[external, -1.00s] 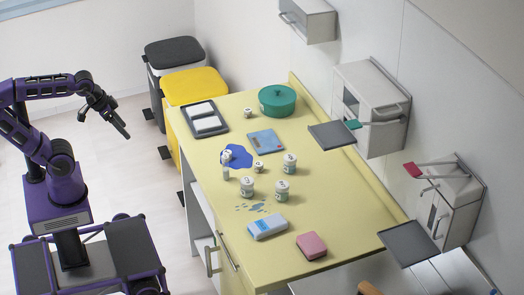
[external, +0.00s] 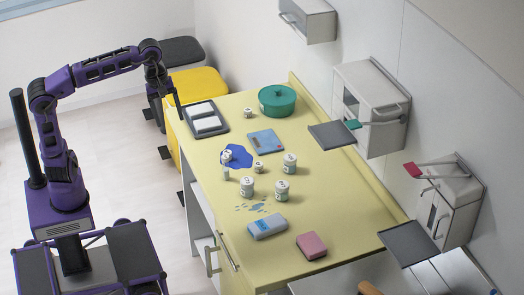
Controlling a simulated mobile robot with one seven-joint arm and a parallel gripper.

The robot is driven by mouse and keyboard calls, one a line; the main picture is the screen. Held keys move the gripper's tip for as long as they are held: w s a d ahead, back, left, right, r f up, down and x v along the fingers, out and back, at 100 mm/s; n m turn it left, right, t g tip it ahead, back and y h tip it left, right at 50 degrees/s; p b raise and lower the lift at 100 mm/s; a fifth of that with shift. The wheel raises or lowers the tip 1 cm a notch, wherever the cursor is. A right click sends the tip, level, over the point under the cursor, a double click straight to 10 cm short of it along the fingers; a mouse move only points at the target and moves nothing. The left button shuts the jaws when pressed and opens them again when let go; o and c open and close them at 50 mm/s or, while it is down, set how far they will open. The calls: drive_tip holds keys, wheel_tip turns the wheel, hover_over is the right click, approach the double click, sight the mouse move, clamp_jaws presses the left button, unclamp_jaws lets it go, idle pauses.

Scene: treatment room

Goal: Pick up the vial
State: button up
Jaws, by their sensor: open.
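The vial (external: 226,168) looks like a small clear upright container with a white cap. My gripper (external: 179,110) is open and empty. It points down near the counter's left edge, beside the dark tray, well behind and left of the vial in the external view. The gap between its fingers is hard to see at this size.
White-lidded jars (external: 247,187) stand close right of the vial, with a small jar (external: 258,167) nearby. A dark tray (external: 222,124) with white pads, a green pot (external: 277,100), a blue booklet (external: 265,142), a blue-white pack (external: 267,227) and a pink block (external: 311,245) occupy the counter.

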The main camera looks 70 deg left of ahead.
wheel_tip(320, 180, up, 6)
drive_tip(key=s+n+g+h+p, duration=0.1)
drive_tip(key=s+n+g+h, duration=0.1)
drive_tip(key=n, duration=0.1)
drive_tip(key=m+t+y+p, duration=0.2)
drive_tip(key=m, duration=2)
hover_over(227, 152)
drive_tip(key=s, duration=0.1)
wheel_tip(227, 152, down, 32)
drive_tip(key=shift+a+f, duration=0.1)
drive_tip(key=shift+f, duration=0.05)
drive_tip(key=shift+w+f, duration=0.25)
drive_tip(key=shift+f, duration=1.15)
drive_tip(key=shift+w+f, duration=0.2)
drive_tip(key=shift+f, duration=1.2)
clamp_jaws()
